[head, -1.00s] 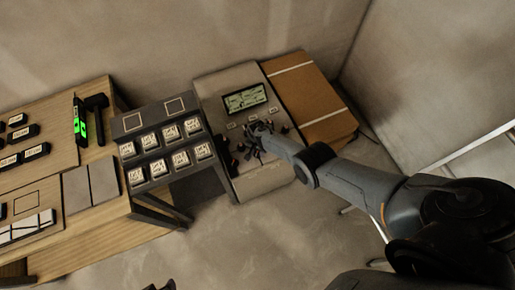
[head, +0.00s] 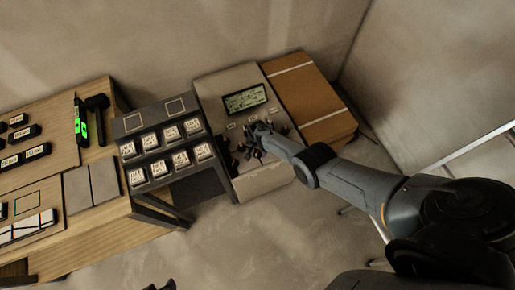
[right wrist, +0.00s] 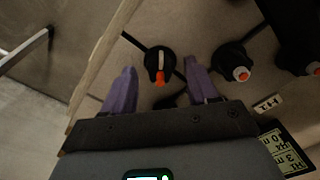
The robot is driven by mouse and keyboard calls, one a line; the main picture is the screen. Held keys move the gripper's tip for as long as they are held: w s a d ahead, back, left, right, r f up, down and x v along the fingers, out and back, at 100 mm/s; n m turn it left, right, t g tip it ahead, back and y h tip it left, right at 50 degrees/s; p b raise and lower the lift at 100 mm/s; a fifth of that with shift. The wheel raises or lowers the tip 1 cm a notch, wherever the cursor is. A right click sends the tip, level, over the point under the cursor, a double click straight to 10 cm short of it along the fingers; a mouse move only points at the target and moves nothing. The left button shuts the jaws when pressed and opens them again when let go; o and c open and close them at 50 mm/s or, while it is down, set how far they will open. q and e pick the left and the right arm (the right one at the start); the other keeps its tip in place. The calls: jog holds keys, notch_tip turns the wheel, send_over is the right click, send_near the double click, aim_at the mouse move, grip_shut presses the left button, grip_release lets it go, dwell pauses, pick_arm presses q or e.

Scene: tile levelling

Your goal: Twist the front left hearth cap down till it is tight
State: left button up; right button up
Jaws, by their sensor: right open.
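In the right wrist view, a round black cap (right wrist: 158,62) with an orange mark shows between the two purple fingers of my right gripper (right wrist: 160,68). The gripper is open, with a gap on each side of this cap. A second black cap (right wrist: 232,64) with a white and orange tip is to its right. In the head view, my right gripper (head: 258,136) is over the grey panel (head: 262,182), below its display (head: 245,98). It hides part of the dark knobs there. I cannot tell how tightly the cap sits. A dark tip, possibly my left gripper (head: 166,286), shows at the bottom edge.
A further black cap (right wrist: 300,45) is at the right in the wrist view, and a white label (right wrist: 267,103) lies near the fingers. A dark rack with several labelled blocks (head: 163,150) stands left of the panel; a brown case (head: 305,100) is at its right.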

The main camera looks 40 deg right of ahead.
notch_tip(320, 180, up, 10)
jog(key=p, duration=0.8)
jog(key=shift+r, duration=0.2)
